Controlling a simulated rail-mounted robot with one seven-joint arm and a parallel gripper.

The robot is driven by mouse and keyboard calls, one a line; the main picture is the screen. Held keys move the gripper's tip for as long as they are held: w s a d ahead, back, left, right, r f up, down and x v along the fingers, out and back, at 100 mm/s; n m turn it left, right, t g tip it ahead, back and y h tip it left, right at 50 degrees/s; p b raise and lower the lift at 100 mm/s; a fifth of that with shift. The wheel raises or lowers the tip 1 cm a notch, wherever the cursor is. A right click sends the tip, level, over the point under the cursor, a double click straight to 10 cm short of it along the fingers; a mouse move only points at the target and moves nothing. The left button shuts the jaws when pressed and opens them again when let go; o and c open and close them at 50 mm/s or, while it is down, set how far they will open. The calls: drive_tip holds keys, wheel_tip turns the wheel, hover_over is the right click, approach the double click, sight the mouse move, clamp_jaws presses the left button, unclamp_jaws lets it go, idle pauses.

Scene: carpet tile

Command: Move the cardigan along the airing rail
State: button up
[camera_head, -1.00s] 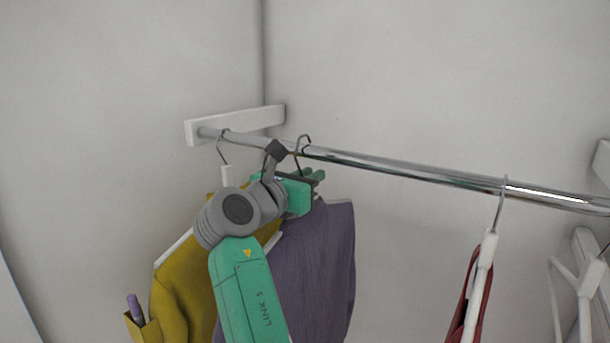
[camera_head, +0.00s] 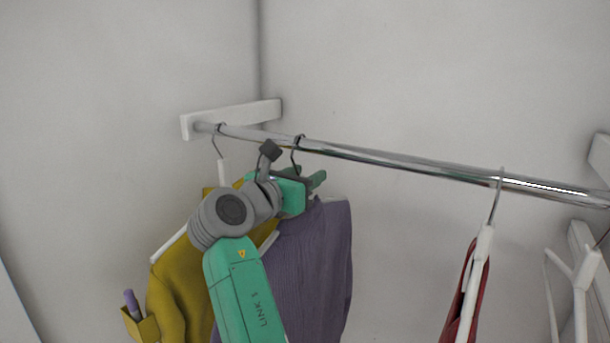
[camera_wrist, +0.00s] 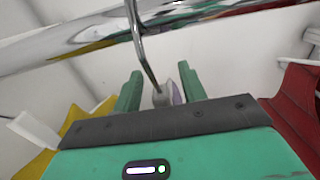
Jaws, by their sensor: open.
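A ribbed purple garment (camera_head: 312,255), probably the cardigan, hangs from the rail (camera_head: 400,162) near its left end. Its hanger hook (camera_head: 297,153) sits over the rail. My gripper (camera_head: 318,180) is at the hanger's neck, just below the rail, with the arm covering part of the garment. In the wrist view, my gripper's (camera_wrist: 160,88) two green fingers stand apart on either side of the hanger neck (camera_wrist: 161,97). The metal hook (camera_wrist: 141,45) rises from it to the rail (camera_wrist: 75,38). A sliver of purple shows between the fingers.
A mustard garment (camera_head: 178,290) with a purple item in its pocket hangs close on the left, near the white rail bracket (camera_head: 235,118). A red garment (camera_head: 478,290) on a white hanger (camera_head: 475,275) hangs to the right. The rail between purple and red is clear.

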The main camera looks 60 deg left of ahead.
drive_tip(key=b+v, duration=0.1)
drive_tip(key=v, duration=0.6)
drive_tip(key=shift+s+r, duration=0.1)
drive_tip(key=shift+s, duration=0.1)
drive_tip(key=w+d+r+m+t+p, duration=0.1)
drive_tip(key=w+d+r+m+p, duration=0.2)
drive_tip(key=d+m, duration=0.55)
drive_tip(key=w+d+r+m+t+p, duration=0.15)
drive_tip(key=d+r+m, duration=0.25)
drive_tip(key=d+m, duration=0.45)
drive_tip(key=w+d+r+m+t+p, duration=0.2)
drive_tip(key=w+d+r+m, duration=0.3)
drive_tip(key=d, duration=0.5)
drive_tip(key=s+d+r+m+t+h+p, duration=0.1)
drive_tip(key=s+d+m+h, duration=0.1)
drive_tip(key=d+m, duration=0.4)
drive_tip(key=s+d+r+m+t+h+p, duration=0.1)
drive_tip(key=s+d+m+t+h, duration=0.1)
drive_tip(key=d+m, duration=0.5)
drive_tip(key=s+d+r+m+t+h+p, duration=0.1)
drive_tip(key=s+d+m+h, duration=0.3)
drive_tip(key=d+m, duration=0.3)
drive_tip(key=d, duration=0.4)
drive_tip(key=shift+r+t+h, duration=0.2)
drive_tip(key=shift+t+h, duration=0.15)
drive_tip(key=shift+h, duration=0.05)
drive_tip(key=shift+w+d, duration=0.1)
